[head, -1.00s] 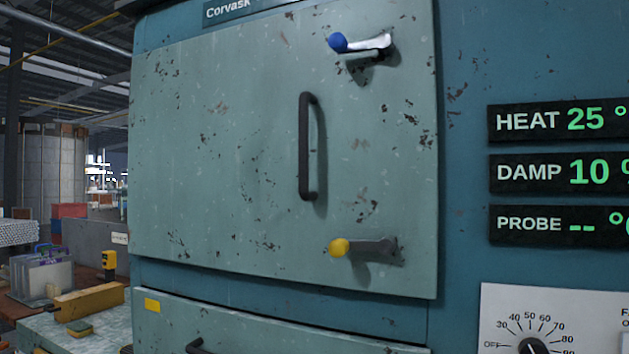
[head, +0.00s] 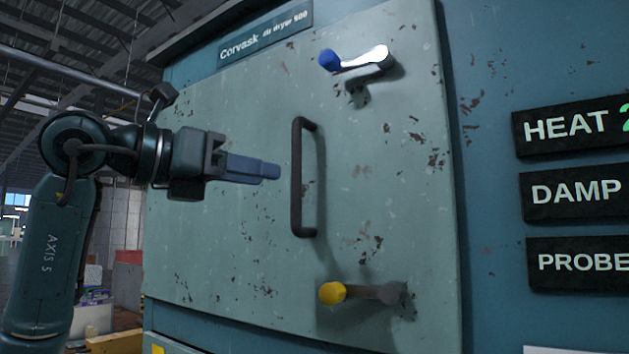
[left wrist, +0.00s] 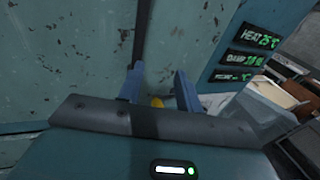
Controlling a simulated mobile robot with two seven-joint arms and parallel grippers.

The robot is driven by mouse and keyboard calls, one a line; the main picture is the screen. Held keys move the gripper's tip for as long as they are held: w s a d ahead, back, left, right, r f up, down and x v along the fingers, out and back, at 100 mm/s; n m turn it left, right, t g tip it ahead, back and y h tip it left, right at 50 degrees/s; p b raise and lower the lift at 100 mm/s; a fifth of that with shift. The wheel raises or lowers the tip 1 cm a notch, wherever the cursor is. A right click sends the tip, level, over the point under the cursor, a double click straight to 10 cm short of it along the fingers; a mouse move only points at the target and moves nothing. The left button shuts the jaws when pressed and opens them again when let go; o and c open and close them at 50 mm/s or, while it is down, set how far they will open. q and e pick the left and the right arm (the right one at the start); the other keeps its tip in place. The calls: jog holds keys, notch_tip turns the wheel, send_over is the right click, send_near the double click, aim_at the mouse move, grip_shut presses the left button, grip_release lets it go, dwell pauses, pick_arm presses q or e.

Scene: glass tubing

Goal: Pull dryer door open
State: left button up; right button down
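The dryer door (head: 230,235) is a worn pale green panel and looks shut against the dryer body. Its dark upright bar handle (head: 297,190) stands near the middle. Above it is a blue-knobbed latch lever (head: 330,60), and below it a yellow-knobbed one (head: 332,293); both point left. My left gripper (head: 276,172) is just left of the handle, its fingers pointing at it. In the left wrist view its fingers (left wrist: 158,84) are apart with nothing held between them. The handle (left wrist: 141,35) lines up there with the left finger; contact cannot be told. My right gripper is out of view.
Display panels reading HEAT (head: 560,128), DAMP (head: 575,192) and PROBE (head: 580,261) are on the dryer front at the right. Another panel lies below the door. The space left of the dryer is cluttered with boxes low down.

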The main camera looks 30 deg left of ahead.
aim_at(292, 168)
pick_arm(q)
jog(key=s+a+r+n+t+y, duration=0.2)
jog(key=a, duration=0.1)
jog(key=shift+m, duration=0.3)
jog(key=p+x, duration=0.2)
jog(key=x, duration=1.1)
jog(key=shift+f+p, duration=0.2)
jog(key=shift+p, duration=0.1)
jog(key=shift+s, duration=0.1)
jog(key=shift+c, duration=0.3)
grip_shut()
